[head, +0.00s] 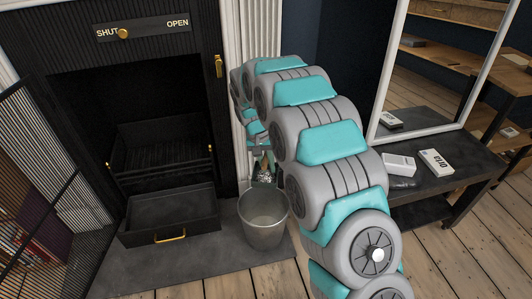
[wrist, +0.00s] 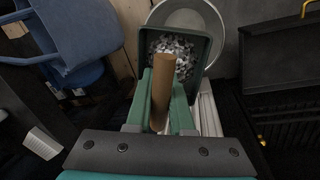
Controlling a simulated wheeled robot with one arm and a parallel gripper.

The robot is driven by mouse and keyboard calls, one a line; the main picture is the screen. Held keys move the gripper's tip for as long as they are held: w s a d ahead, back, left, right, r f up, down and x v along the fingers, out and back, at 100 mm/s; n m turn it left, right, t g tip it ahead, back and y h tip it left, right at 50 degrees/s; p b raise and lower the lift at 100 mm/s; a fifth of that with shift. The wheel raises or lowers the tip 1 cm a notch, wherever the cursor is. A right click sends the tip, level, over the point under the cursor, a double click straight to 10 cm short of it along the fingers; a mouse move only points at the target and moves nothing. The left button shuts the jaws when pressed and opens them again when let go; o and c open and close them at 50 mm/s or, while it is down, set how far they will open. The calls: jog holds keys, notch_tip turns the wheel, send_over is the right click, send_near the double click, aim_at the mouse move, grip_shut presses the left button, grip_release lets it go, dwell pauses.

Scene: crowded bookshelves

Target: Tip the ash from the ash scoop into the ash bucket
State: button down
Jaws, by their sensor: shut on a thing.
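The ash scoop is a dark green, open tray (wrist: 204,62) with a brown wooden handle (wrist: 160,95). Grey and white flaky ash (wrist: 178,50) lies in it. My gripper (wrist: 162,92) is shut on the handle, one finger on each side. In the head view the ash (head: 265,177) shows just above and behind the bucket rim, and my arm hides part of the gripper. The ash bucket (head: 263,235) is grey metal and stands upright on the hearth; its visible inside looks bare. In the wrist view the scoop overlaps the bucket (wrist: 216,28), whose rim shows beyond it.
The fireplace (head: 160,100) stands left of the bucket, with a pulled-out ash drawer (head: 170,217) beside it. A mesh screen (head: 40,190) is at far left. A dark table (head: 450,185) with small boxes stands right. White fluted trim (head: 250,30) rises behind the scoop.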

aim_at(271, 177)
jog(key=shift+s+a+f, duration=0.1)
jog(key=shift+a+f, duration=0.05)
jog(key=shift+a, duration=0.15)
jog(key=shift+s+d+f+y, duration=0.1)
jog(key=shift+d+f+y, duration=0.05)
jog(key=shift+f+y, duration=0.4)
jog(key=shift+d+f+y+b, duration=0.15)
jog(key=shift+f+y+b, duration=0.35)
jog(key=shift+y, duration=0.15)
jog(key=shift+d+f+y+b, duration=0.15)
jog(key=shift+f+y+b, duration=0.2)
jog(key=shift+f+y, duration=0.2)
jog(key=f+y+b, duration=0.1)
jog(key=y+b, duration=0.1)
jog(key=shift+d+f+t+b, duration=0.3)
jog(key=shift+d+f, duration=0.05)
jog(key=shift+f, duration=0.05)
jog(key=y+b, duration=0.1)
jog(key=f+y+b, duration=0.1)
jog(key=b, duration=0.1)
jog(key=y+b, duration=0.2)
jog(key=shift+d+f, duration=0.3)
jog(key=shift+d, duration=0.05)
jog(key=b, duration=0.1)
jog(key=y+b, duration=0.1)
jog(key=b, duration=0.1)
jog(key=shift+d+f+t+y, duration=0.2)
jog(key=shift+f+t+y, duration=0.05)
jog(key=shift+t, duration=0.05)
jog(key=shift+b, duration=0.45)
